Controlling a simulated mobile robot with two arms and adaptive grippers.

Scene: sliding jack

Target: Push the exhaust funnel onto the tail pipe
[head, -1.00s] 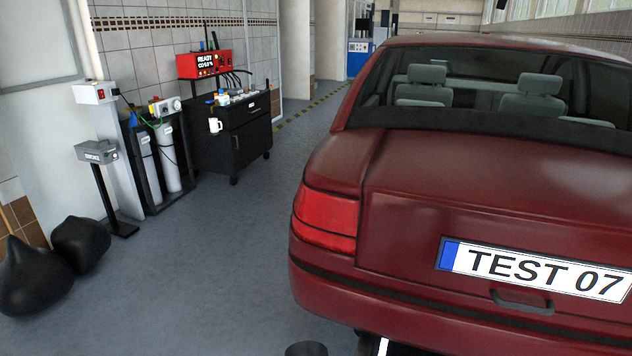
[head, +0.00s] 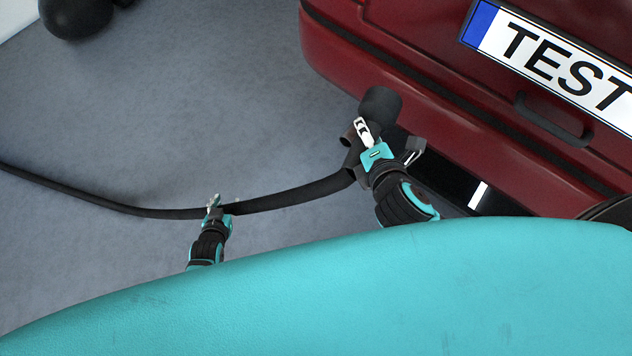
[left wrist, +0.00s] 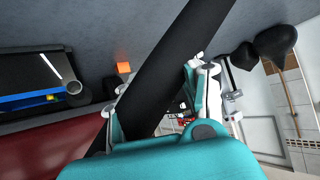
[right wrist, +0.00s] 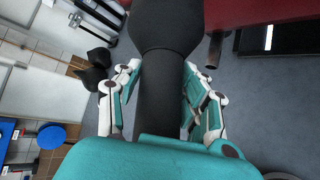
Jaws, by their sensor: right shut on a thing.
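The black exhaust funnel (head: 380,105) is at the lower left of the red car's bumper. My right gripper (head: 368,148) is shut on its neck; the right wrist view shows the fingers on both sides of the neck, with the wide funnel (right wrist: 166,22) beyond them. The tail pipe (right wrist: 214,50) is to the right of the funnel in that view, apart from it.
The hose (head: 110,206) runs off to the left across open grey floor (head: 190,110). The red car's bumper (head: 420,115) is close behind the funnel. A dark rounded bag (head: 75,14) lies at the upper left.

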